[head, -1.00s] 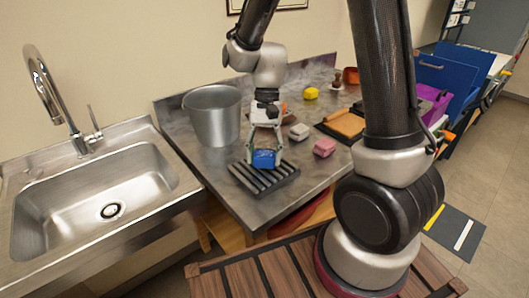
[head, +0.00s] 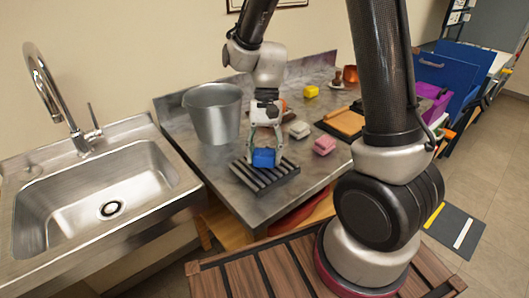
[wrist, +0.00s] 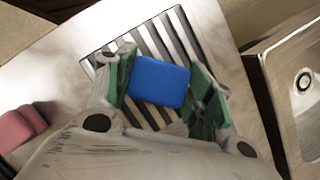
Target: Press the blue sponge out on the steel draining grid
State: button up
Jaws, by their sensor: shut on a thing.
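The blue sponge (head: 263,158) is between the fingers of my gripper (head: 264,150), over the steel draining grid (head: 278,176). In the wrist view the sponge (wrist: 160,81) spans the space between the two green-padded fingers of my gripper (wrist: 163,90), which is shut on it. The slats of the grid (wrist: 150,40) show behind and around the sponge. I cannot tell whether the sponge's underside touches the slats.
A metal bucket (head: 213,116) stands left of the grid on the grey worktop (head: 222,172). A pink sponge (head: 324,145), a pale block (head: 299,130) and a brown board (head: 346,123) lie to the right. The sink (head: 95,195) is at left.

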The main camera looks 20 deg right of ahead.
dwell(0.3)
jog(key=shift+r, duration=3.45)
